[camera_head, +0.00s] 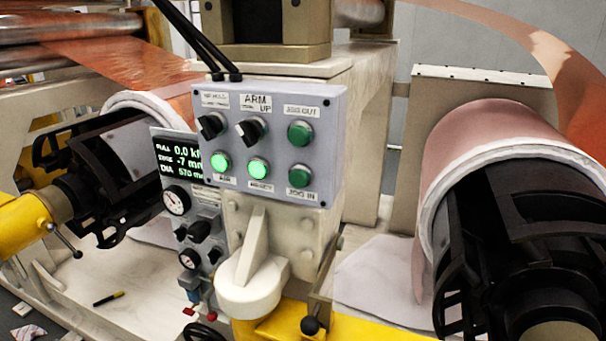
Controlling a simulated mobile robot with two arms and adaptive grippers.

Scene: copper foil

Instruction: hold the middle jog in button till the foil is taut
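The grey control panel (285,105) faces me in the centre. Its jog in button (300,176) is dark green and unlit, at the lower right above a "JOG IN" label. The jog out button (300,133) sits above it. Two lit green buttons are left of it, one at the far left (221,163) and one in the middle (259,168). A display (178,160) reads about 0.0 for pull and -7 mm for edge. Copper foil (115,62) runs down at upper left; another copper strip (545,55) curves down at right. Neither of my grippers is in view.
Two knobs (211,126) (250,130) sit on the panel's upper row. Black chucks hold the left roll (150,105) and right roll (490,135). A white bracket (250,285) and a lever with a black knob (311,325) stick out below the panel.

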